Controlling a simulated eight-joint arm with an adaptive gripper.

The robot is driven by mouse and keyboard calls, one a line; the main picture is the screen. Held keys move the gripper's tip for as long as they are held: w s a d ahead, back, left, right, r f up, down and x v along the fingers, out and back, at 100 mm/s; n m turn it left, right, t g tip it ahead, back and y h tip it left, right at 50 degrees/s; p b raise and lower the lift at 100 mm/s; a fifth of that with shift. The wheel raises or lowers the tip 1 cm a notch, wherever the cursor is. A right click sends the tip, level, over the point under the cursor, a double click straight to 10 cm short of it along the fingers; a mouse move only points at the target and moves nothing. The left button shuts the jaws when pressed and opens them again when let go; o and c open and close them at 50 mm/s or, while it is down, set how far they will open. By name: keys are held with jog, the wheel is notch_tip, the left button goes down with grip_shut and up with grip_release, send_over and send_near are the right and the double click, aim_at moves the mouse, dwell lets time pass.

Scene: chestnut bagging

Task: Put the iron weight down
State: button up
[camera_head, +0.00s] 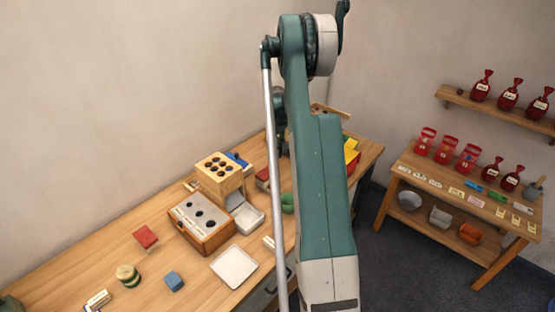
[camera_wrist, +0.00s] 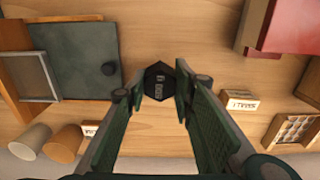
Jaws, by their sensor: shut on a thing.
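In the wrist view the iron weight (camera_wrist: 159,80) is a small black six-sided piece with pale markings on its top. My gripper (camera_wrist: 160,86) has its two dark green fingers closed on either side of it. The weight is over bare wooden table top. I cannot tell whether its underside touches the wood or hangs just above it. In the head view my own arm hides the gripper and the weight.
In the wrist view a dark slab (camera_wrist: 75,65) with a round knob lies left of the weight. A small label block (camera_wrist: 239,100) and a compartmented box (camera_wrist: 292,130) are to the right.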

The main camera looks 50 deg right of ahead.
jog(key=shift+f, duration=0.3)
jog(key=shift+f+b, duration=0.35)
jog(key=shift+f, duration=1.5)
jog(key=shift+f, duration=0.1)
jog(key=o, duration=1.2)
notch_tip(320, 180, up, 12)
jog(key=shift+r+p, duration=0.1)
jog(key=shift+p, duration=1)
jog(key=shift+a+r, duration=0.1)
